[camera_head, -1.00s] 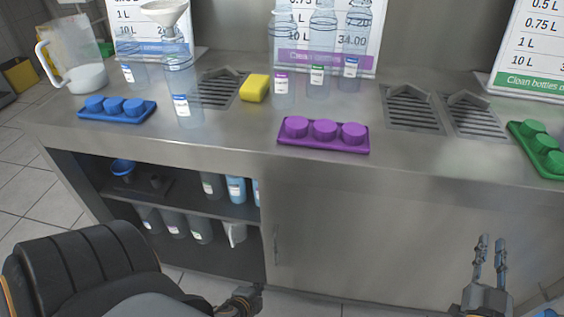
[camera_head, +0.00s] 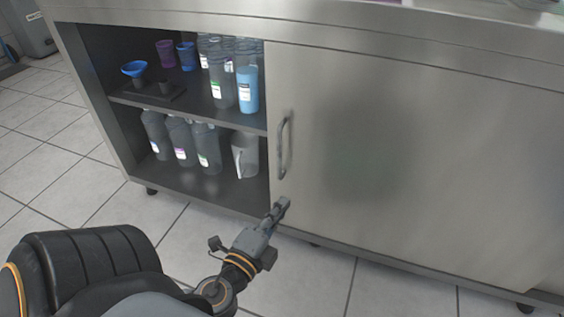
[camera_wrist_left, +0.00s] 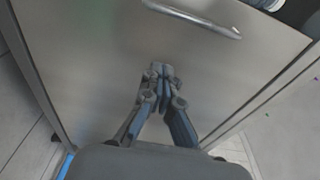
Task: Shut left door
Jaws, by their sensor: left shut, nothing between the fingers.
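The cabinet's flat steel door (camera_head: 350,150) has a vertical bar handle (camera_head: 283,145) near its left edge. The door stands to the right of an open compartment (camera_head: 185,98), so the left part of the cabinet is uncovered. My left gripper (camera_head: 280,207) is shut and empty, just below the handle by the door's lower left corner. In the left wrist view, the shut fingers (camera_wrist_left: 161,72) are in front of the steel panel (camera_wrist_left: 90,60), apart from the handle (camera_wrist_left: 195,18). I cannot tell whether the fingertips touch the panel. My right gripper is out of view.
Several bottles (camera_head: 180,142) and a blue funnel (camera_head: 134,68) stand on two shelves inside the open compartment. The steel counter (camera_head: 430,22) overhangs above. Tiled floor (camera_head: 60,190) is clear in front and to the left. Casters (camera_head: 151,190) show below the cabinet.

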